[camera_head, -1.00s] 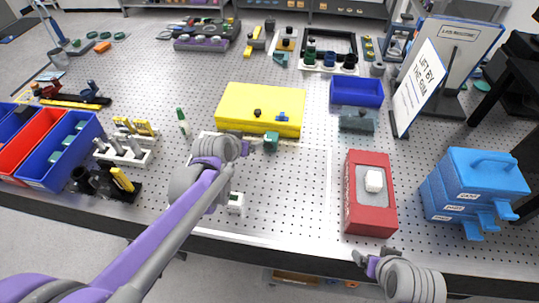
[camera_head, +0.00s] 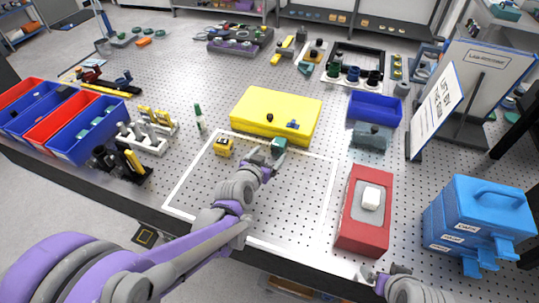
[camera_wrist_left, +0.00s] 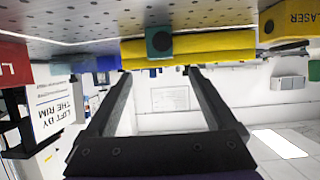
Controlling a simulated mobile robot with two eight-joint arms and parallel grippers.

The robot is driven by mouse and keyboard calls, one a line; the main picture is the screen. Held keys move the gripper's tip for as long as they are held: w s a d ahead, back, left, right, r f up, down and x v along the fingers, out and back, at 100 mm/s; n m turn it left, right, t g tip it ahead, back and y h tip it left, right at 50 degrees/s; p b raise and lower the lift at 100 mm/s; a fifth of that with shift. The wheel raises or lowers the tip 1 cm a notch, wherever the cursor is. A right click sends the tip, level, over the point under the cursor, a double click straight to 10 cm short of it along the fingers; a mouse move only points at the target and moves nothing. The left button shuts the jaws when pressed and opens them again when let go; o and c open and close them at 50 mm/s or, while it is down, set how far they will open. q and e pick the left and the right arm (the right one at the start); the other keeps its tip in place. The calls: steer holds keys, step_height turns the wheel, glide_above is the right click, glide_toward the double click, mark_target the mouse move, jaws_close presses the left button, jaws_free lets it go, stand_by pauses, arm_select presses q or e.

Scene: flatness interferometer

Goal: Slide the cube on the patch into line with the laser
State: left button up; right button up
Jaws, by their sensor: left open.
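A white-outlined patch (camera_head: 185,191) lies on the perforated table. A small teal cube (camera_head: 279,147) with a dark round face stands by its far edge, in front of a long yellow case; it also shows in the left wrist view (camera_wrist_left: 159,40). The yellow laser (camera_head: 224,147) stands to its left, and its lettered side shows in the left wrist view (camera_wrist_left: 289,20). My left gripper (camera_head: 264,160) is low beside the teal cube, open, with nothing between its fingers (camera_wrist_left: 162,88). My forearm hides part of the patch. My right gripper (camera_head: 378,274) is at the near edge; its jaw opening is unclear.
The yellow case (camera_head: 270,112) is close behind the cube. A red box (camera_head: 350,232) carrying a white block (camera_head: 370,198) stands right of the patch. Blue drawers (camera_head: 478,215), a blue bin (camera_head: 374,106) and a sign (camera_head: 433,110) are farther right.

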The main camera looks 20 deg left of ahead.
mark_target(278, 144)
arm_select(q)
steer(key=shift+s, duration=0.1)
steer(key=x, duration=1)
steer(key=shift+w, duration=0.4)
jaws_close()
